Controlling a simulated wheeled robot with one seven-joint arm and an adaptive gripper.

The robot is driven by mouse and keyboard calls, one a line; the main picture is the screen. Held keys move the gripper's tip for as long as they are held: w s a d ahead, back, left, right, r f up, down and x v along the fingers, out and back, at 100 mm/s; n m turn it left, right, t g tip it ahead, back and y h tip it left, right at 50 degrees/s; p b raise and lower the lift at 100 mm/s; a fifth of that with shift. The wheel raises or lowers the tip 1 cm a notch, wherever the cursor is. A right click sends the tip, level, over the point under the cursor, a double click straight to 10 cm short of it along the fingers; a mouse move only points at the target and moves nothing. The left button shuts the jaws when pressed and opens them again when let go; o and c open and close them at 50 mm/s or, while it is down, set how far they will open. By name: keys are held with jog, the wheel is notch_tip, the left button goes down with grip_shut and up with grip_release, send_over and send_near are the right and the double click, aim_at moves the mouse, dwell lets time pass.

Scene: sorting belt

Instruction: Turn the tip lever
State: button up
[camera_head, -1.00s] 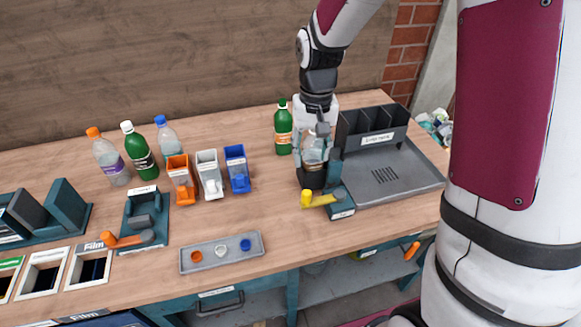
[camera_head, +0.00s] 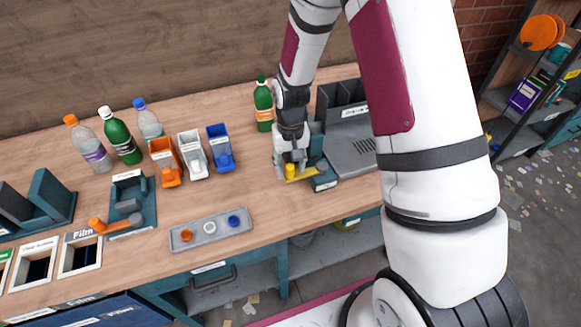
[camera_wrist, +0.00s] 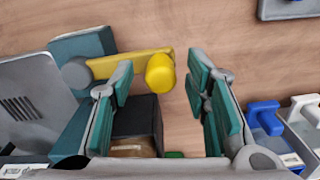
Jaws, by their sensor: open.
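The yellow lever (camera_head: 307,174) is at the front of the teal station, left of the grey tray, and its knob stands upright. In the wrist view the yellow lever (camera_wrist: 128,63) runs from a grey pivot at left to the round knob at its right end. My gripper (camera_head: 290,165) is low over the lever. In the wrist view my gripper (camera_wrist: 168,78) is open, with the knob between its two teal-padded fingers, nearer the left one. I cannot tell whether a finger touches it. A dark holder (camera_wrist: 138,115) sits just below the lever in that view.
A green bottle (camera_head: 263,105) stands behind my gripper. The grey tray (camera_head: 352,152) is to the right. Orange, white and blue bins (camera_head: 193,157), several bottles, a small dish tray (camera_head: 211,231) and an orange-lever station (camera_head: 133,205) are left.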

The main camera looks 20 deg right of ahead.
jog(key=shift+f, duration=0.5)
grip_shut()
